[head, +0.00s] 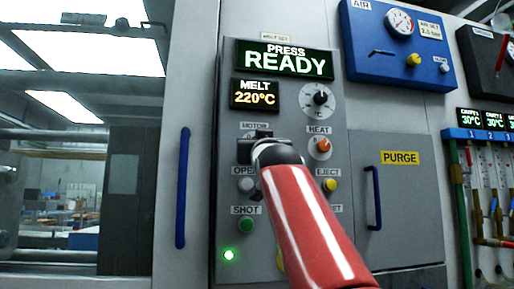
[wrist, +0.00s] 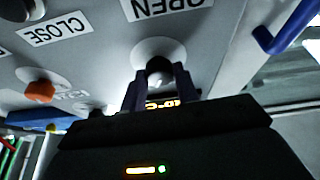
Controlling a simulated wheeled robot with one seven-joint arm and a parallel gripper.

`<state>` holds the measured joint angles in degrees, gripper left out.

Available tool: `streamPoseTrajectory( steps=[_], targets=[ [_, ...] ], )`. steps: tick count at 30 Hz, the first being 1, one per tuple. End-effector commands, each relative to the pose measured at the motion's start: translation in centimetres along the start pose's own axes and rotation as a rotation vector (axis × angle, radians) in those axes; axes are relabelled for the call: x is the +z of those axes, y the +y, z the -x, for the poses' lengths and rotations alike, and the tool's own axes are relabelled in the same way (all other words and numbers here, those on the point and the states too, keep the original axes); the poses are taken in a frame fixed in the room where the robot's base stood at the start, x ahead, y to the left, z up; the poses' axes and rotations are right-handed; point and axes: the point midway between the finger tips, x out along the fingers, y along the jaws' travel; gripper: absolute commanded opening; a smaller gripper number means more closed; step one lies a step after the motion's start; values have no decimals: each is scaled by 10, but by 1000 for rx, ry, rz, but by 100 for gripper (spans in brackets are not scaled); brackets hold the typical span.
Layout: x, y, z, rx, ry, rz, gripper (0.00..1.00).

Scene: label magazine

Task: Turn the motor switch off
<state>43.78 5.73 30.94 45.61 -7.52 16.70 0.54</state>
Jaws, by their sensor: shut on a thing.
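The motor switch has its MOTOR label (head: 254,126) above it on the grey control panel. The switch itself is hidden behind my gripper (head: 248,150) in the head view. In the wrist view, which is upside down, the motor switch (wrist: 158,68) is a dark knob on a pale round plate. My gripper (wrist: 158,84) is shut on this knob, one dark finger at each side. Which way the knob points cannot be told.
The orange HEAT knob (head: 323,146) is just right of my gripper, the yellow EJECT button (head: 331,185) lower right. The green SHOT button (head: 247,225) is below. A PRESS READY display (head: 290,60) is above. A blue handle (head: 182,187) stands at left, another (head: 374,198) at right.

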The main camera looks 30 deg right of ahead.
Motion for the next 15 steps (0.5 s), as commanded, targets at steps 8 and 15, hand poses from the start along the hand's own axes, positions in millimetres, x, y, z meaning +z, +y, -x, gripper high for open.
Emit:
streamPoseTrajectory(
  steps=[8, 15],
  targets=[
    [2, 3, 0, -80, 8, 188, 8],
    [0, 4, -1, -168, 14, 398, 8]
  ],
)
